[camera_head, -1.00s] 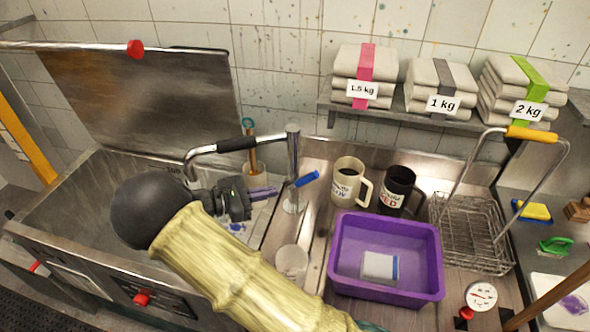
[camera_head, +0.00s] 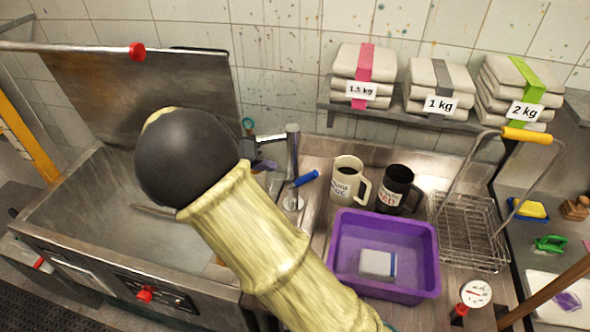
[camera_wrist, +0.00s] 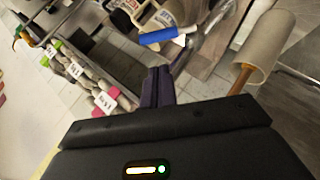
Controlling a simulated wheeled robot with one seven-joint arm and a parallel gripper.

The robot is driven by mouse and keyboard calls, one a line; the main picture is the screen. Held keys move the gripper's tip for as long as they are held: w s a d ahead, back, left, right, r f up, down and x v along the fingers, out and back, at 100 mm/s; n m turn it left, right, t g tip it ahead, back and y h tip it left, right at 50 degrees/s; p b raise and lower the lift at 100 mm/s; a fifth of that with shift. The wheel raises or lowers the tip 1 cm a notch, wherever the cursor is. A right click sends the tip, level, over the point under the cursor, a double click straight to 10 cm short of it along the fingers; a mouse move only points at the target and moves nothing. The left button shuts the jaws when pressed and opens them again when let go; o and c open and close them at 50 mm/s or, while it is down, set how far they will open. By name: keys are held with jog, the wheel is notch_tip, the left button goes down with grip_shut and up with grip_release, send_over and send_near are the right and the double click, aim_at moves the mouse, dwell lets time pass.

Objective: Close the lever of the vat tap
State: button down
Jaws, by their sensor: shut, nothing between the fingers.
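In the wrist view the blue lever (camera_wrist: 159,35) lies just beyond my fingertips, with a visible gap. My gripper (camera_head: 268,166) is just left of the post, largely hidden by my arm. In the wrist view my gripper (camera_wrist: 158,74) has its purple fingers together, holding nothing.
A cream mug (camera_head: 345,181) and a black mug (camera_head: 394,190) stand right of the lever. A purple tub (camera_head: 431,262) is in front of them. A wire basket (camera_head: 470,235) stands further right. The open vat (camera_head: 85,215) is at left.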

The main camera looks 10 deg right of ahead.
dwell(0.3)
jog(key=p, duration=0.4)
send_over(295, 183)
notch_tip(295, 183, down, 6)
jog(key=shift+s+a+b, duration=0.1)
jog(key=shift+s+b, duration=0.05)
jog(key=shift+b, duration=0.15)
